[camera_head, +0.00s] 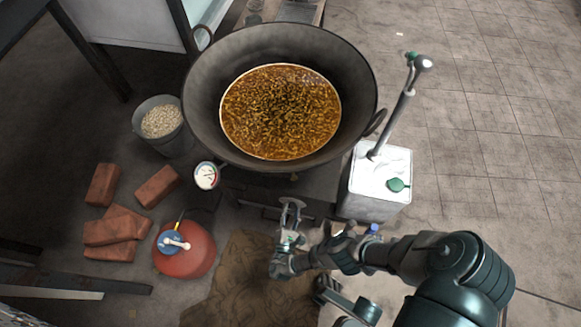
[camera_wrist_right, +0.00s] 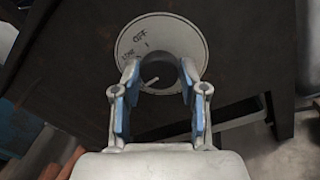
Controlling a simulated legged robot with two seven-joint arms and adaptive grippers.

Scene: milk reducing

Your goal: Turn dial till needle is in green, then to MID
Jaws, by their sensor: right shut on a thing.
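The dial shows in the right wrist view as a dark round knob (camera_wrist_right: 158,72) on a round pale plate (camera_wrist_right: 180,35). "OFF" and a partly readable word to its left are printed on the plate. A short white mark on the knob points to lower left. My right gripper (camera_wrist_right: 158,82) has its fingers closed around the knob's sides. In the head view the same gripper (camera_head: 291,207) is at the stove front below the wok, and the dial cannot be made out there. The round gauge (camera_head: 206,175) has a white face with coloured bands; its needle is too small to read surely. My left gripper is not in view.
A large wok (camera_head: 198,105) of brown bubbling liquid sits above the dial. A white canister (camera_head: 378,187) with a pump handle stands at right. A red gas cylinder (camera_head: 184,258), bricks (camera_head: 115,228) and a bucket of pellets (camera_head: 163,127) are at left.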

